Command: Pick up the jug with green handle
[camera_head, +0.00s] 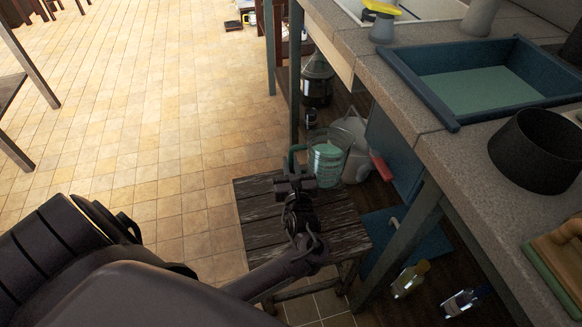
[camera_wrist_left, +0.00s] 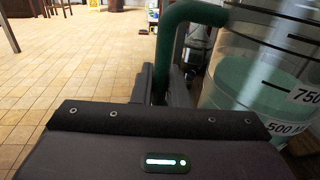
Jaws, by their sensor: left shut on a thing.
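The jug (camera_head: 328,163) is clear, with a green handle (camera_head: 293,157) on its left side and pale green contents. It is upright at the far edge of the dark wooden stool. I cannot tell whether it touches the stool, as its base is partly hidden. My left gripper (camera_head: 296,180) is shut on the handle. In the left wrist view, the gripper fingers (camera_wrist_left: 158,85) close around the green handle (camera_wrist_left: 183,22), with the marked jug wall (camera_wrist_left: 262,75) to the right. My right gripper is not in view.
The stool (camera_head: 262,215) stands beside a stone counter (camera_head: 440,155) carrying a blue tray (camera_head: 450,115) and a black pot (camera_head: 537,150). A white container with a red part (camera_head: 368,165) and bottles (camera_head: 410,278) are below the counter. The tiled floor (camera_head: 150,110) at left is mostly clear.

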